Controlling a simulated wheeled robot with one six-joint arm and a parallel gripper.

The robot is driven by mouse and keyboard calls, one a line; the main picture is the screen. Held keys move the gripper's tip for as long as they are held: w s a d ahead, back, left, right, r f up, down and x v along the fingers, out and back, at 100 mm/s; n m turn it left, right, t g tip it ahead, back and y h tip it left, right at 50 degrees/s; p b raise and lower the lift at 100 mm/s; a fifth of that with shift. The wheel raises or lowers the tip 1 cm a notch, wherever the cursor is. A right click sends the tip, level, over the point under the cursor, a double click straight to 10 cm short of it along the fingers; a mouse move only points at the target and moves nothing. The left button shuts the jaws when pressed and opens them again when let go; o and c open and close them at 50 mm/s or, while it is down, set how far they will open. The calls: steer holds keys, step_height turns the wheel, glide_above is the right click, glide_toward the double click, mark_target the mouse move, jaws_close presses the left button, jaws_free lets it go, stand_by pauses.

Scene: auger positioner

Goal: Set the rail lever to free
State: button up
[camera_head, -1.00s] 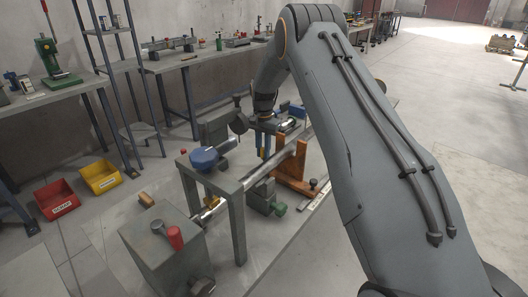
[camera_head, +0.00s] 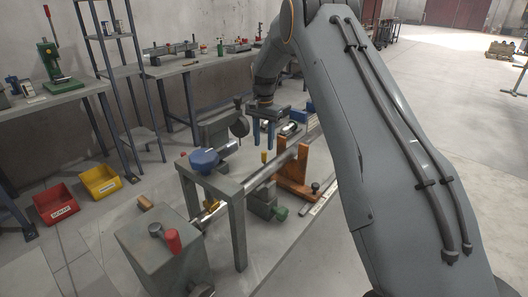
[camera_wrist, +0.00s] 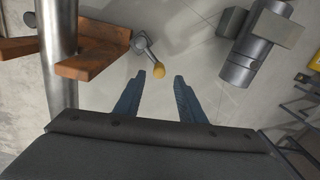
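I cannot tell for sure that this is the rail lever, and no free marking is readable.
A steel rail (camera_head: 284,160) runs through an orange bracket (camera_head: 296,180), close to the gripper. A grey box (camera_head: 155,258) with a red-handled lever (camera_head: 172,241) stands nearer. A blue-headed part (camera_head: 205,160) sits on a grey frame. A grey cylinder (camera_wrist: 240,68) lies right in the wrist view.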

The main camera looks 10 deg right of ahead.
steer(key=shift+r, duration=0.75)
